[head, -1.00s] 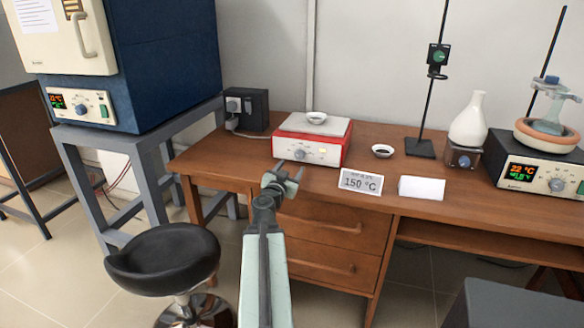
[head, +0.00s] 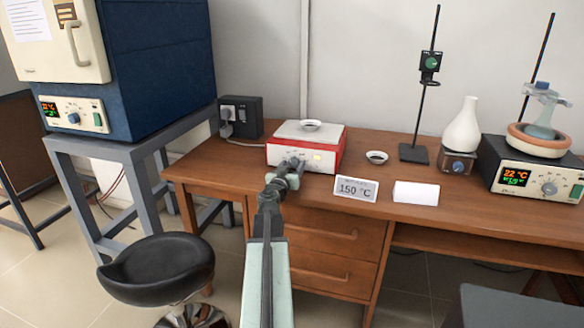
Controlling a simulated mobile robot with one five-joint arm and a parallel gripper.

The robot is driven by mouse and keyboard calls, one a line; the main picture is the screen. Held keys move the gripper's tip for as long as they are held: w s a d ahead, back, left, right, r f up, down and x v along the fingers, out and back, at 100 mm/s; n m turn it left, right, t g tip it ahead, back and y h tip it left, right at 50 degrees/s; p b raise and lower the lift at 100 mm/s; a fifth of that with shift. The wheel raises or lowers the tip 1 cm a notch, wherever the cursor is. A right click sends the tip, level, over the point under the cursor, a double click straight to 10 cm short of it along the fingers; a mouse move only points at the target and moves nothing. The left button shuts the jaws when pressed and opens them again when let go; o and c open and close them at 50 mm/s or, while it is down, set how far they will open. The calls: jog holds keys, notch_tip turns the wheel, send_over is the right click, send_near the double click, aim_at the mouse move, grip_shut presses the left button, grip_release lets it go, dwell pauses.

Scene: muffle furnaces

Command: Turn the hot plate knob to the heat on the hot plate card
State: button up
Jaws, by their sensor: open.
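The hot plate (head: 332,148) is a red and white box with a pale top, standing on the wooden desk. A small white dish (head: 311,125) sits on its top. Its knob is on the white front panel (head: 277,155), mostly hidden behind my gripper. My gripper (head: 293,164) is open, right in front of the panel at the knob's place. I cannot tell whether the fingers touch the knob. The hot plate card (head: 356,190) stands at the desk's front edge, to the right of my gripper, and reads 150 °C.
A blank white card (head: 416,193) stands beside the hot plate card. A small dark-filled dish (head: 377,157), a stand (head: 414,153), a white flask (head: 463,127) and a heating bath (head: 530,177) are to the right. A stool (head: 157,262) and a furnace (head: 149,62) are at left.

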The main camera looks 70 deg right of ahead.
grip_shut()
jog(key=shift+m, duration=1.6)
jog(key=shift+a, duration=0.1)
grip_release()
jog(key=shift+a, duration=0.1)
jog(key=a, duration=0.7)
jog(key=shift+s+a, duration=0.25)
jog(key=shift+a, duration=0.05)
